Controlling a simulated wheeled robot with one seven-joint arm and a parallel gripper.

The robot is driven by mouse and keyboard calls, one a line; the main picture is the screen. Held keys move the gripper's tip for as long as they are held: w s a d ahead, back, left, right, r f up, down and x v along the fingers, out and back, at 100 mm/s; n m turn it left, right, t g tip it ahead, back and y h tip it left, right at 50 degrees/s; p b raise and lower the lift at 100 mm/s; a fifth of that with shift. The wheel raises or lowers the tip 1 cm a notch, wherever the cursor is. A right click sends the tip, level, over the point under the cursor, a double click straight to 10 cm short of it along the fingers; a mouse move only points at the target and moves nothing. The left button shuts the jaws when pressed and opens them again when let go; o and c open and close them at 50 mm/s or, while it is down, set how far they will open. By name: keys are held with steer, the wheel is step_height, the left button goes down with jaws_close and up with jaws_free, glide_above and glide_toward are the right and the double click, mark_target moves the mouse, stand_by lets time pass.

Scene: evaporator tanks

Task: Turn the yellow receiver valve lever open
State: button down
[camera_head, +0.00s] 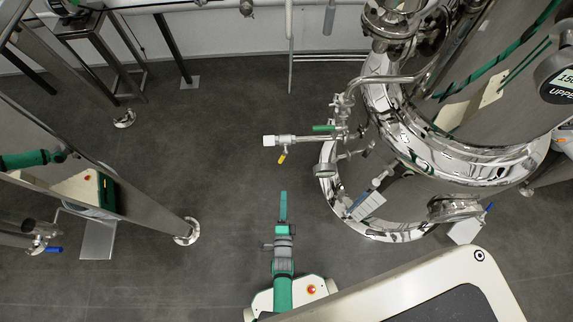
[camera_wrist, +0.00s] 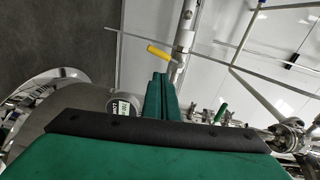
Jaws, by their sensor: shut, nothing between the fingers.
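The yellow lever (camera_head: 282,158) is small and hangs below a short horizontal metal pipe with a white end cap (camera_head: 269,141). In the wrist view the yellow lever (camera_wrist: 160,53) shows just beyond the fingertips, slanting down to the right to its metal pipe (camera_wrist: 183,42). My gripper (camera_head: 283,194) is below the lever in the head view, apart from it. In the wrist view my green fingers (camera_wrist: 160,80) are together and empty, pointing toward the lever. I cannot tell the exact gap between fingertips and lever.
A green lever (camera_head: 323,128) sits on the same pipe run, close to the right. The shiny steel tank (camera_head: 440,150) stands to the right. A steel-legged tank (camera_head: 75,160) stands left. Grey floor (camera_head: 230,110) is open between them. A round gauge (camera_wrist: 122,107) shows in the wrist view.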

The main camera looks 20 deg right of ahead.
mark_target(283, 157)
steer(key=w+d+f+m+h, duration=0.1)
steer(key=w+d+f+m, duration=0.2)
steer(key=w+d+m, duration=0.25)
steer(key=w, duration=0.9)
steer(key=shift+d+r+n, duration=0.2)
steer(key=shift+d+n, duration=0.05)
steer(key=shift+n, duration=0.2)
